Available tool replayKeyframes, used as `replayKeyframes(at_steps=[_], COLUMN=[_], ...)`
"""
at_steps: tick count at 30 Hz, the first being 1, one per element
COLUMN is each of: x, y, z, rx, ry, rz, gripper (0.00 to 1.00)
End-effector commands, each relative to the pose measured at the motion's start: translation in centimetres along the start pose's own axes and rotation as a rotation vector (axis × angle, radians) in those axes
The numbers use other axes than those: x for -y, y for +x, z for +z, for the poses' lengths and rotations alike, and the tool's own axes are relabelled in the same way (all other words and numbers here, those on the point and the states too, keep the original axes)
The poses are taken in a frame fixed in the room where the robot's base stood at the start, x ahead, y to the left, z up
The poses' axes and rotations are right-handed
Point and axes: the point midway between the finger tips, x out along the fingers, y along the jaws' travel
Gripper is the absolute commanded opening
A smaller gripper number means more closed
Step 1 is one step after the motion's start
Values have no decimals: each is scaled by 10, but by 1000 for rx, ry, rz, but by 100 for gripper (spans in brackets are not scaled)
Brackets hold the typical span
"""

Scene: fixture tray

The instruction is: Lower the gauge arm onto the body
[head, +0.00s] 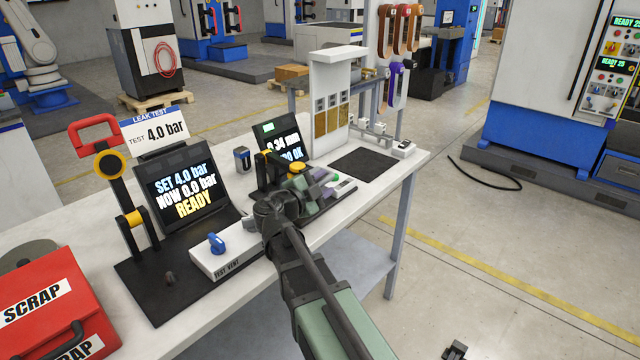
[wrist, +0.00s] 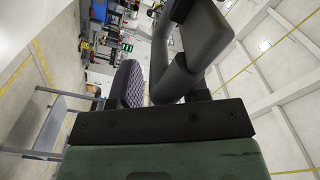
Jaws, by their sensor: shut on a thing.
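The gauge station's screen (head: 283,140) is lit, with "mm" and "OK" readable and the rest partly covered. A black and yellow upright piece (head: 262,168), seemingly part of the gauge arm, stands in front of it. My gripper (head: 298,187) is at this station, shut on what appears to be the gauge arm; my own wrist hides most of the grip. In the wrist view a finger with a checked pad (wrist: 128,84) lies beside a grey bent part. I cannot make out the body or whether the arm touches it.
The leak test stand (head: 180,190) with a red handle (head: 95,132) is to the left, beside a test vent box (head: 222,258). A red scrap box (head: 45,305) is at front left. A dark mat (head: 363,162) lies clear at the bench's right end.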

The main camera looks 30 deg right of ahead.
Motion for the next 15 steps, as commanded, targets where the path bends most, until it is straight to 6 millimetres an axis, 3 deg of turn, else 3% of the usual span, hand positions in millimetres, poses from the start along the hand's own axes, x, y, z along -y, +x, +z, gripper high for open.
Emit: replayKeyframes(at_steps=[4, 5, 15], x=[-5, -5, -4], y=[-2, -2, -1], z=[6, 6, 5], rx=[14, 14, 13], ry=[-1, -1, 0], rz=[10, 10, 10], gripper=[0, 44, 44])
